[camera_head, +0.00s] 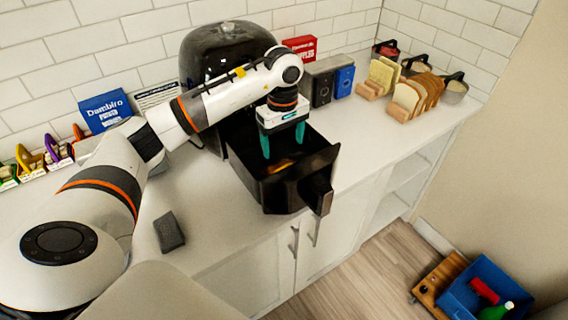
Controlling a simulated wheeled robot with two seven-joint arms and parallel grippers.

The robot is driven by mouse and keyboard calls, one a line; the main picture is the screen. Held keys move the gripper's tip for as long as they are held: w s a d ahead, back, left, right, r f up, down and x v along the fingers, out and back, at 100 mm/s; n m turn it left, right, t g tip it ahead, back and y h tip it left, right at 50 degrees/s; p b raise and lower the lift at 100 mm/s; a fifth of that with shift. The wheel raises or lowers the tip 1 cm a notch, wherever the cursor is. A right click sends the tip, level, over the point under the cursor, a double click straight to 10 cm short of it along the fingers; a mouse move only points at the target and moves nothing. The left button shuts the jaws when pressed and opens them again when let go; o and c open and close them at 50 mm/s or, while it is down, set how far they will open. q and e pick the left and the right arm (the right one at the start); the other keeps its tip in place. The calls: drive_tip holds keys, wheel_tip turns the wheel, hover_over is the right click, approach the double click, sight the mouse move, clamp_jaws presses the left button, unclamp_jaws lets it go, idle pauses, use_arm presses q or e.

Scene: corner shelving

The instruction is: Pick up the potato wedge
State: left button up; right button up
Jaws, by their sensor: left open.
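A small orange-yellow potato wedge (283,166) lies inside the black air fryer drawer (307,196), which is pulled out from the black air fryer (212,62). My left gripper (283,150) points down over the drawer, with its two teal fingers apart and nothing seen between them. Its fingertips are close to the wedge; I cannot tell whether they touch it. The lower part of the drawer's inside is dark. My right gripper is not in view.
A grey sponge-like block (169,232) lies on the white counter at the left. Bread in wooden racks (399,112) and lidded pots (453,92) stand at the right. A blue bin (487,284) is on the floor. The drawer's handle (318,192) projects over the counter's front edge.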

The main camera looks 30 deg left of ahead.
use_arm(q)
drive_tip(key=shift+s+d+f, duration=0.15)
drive_tip(key=shift+s+f, duration=0.05)
drive_tip(key=shift+f, duration=0.85)
drive_tip(key=shift+w+f+p, duration=0.15)
drive_tip(key=shift+f+p, duration=0.2)
drive_tip(key=shift+w+f, duration=0.1)
drive_tip(key=shift+f, duration=0.25)
wheel_tip(320, 180, down, 4)
drive_tip(key=shift+r+p, duration=0.25)
drive_tip(key=shift+p, duration=0.95)
drive_tip(key=shift+f, duration=0.55)
drive_tip(key=c, duration=0.9)
drive_tip(key=shift+c, duration=0.8)
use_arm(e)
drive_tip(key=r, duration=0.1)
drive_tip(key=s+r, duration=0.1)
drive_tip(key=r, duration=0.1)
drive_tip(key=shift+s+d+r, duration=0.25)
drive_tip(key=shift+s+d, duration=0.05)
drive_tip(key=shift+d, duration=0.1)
